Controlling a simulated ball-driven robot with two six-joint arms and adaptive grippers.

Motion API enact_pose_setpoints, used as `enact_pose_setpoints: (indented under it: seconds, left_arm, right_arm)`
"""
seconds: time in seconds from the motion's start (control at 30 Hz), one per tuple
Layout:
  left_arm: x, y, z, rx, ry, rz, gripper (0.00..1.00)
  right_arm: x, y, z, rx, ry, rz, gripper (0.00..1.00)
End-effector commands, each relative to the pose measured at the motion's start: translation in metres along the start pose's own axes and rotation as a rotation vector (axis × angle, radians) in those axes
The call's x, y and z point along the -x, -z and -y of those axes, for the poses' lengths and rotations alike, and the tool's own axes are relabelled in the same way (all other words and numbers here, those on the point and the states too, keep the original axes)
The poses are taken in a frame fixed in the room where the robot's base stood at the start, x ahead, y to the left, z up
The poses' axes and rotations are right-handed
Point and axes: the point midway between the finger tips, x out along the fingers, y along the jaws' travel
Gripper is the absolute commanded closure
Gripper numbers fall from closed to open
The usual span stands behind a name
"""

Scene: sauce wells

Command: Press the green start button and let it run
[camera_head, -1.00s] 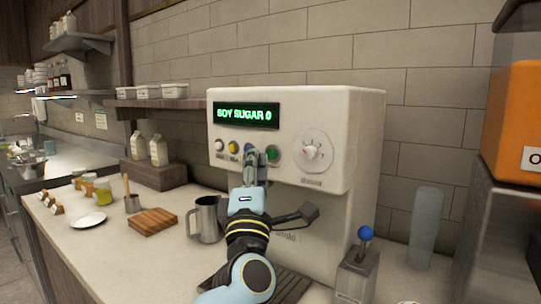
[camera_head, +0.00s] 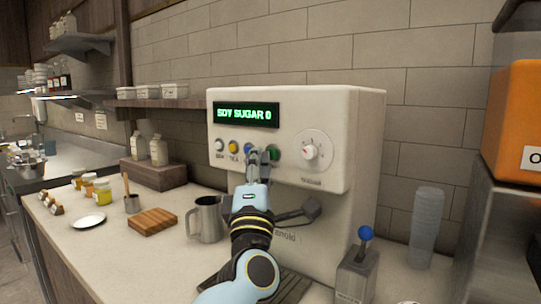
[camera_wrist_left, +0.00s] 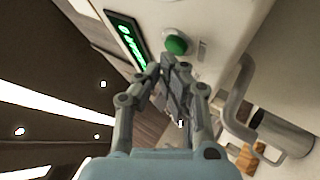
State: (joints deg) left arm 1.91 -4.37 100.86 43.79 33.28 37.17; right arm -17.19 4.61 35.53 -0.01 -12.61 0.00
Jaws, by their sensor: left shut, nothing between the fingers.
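The drinks machine (camera_head: 300,115) is white, with a display (camera_head: 246,115) that reads "SOY SUGAR 0". Its row of buttons includes a white one, a yellow one, a blue one and the green start button (camera_head: 273,153). The green button also shows large in the left wrist view (camera_wrist_left: 176,44). My left gripper (camera_head: 257,155) is shut and empty in front of the panel, between the blue and green buttons in the picture. In the left wrist view its fingertips (camera_wrist_left: 167,66) are just below the green button, and I cannot tell whether they touch the panel. My right gripper is not in view.
A dial (camera_head: 310,151) sits right of the buttons. A metal pitcher (camera_head: 207,218) stands left of my arm, and a wooden board (camera_head: 153,221) lies further left. A blue-knobbed lever box (camera_head: 357,272) and stacked clear cups (camera_head: 426,228) stand at right.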

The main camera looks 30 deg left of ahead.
Motion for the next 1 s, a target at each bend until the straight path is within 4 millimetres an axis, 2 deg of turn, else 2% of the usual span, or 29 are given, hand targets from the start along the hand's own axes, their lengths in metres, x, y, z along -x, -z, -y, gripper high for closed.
enact_pose_setpoints:
  seconds: [1.0]
  left_arm:
    - [-0.0066,-0.005,0.0052,0.0,0.001,0.0,1.0]
  right_arm:
    - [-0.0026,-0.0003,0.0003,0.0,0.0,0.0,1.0]
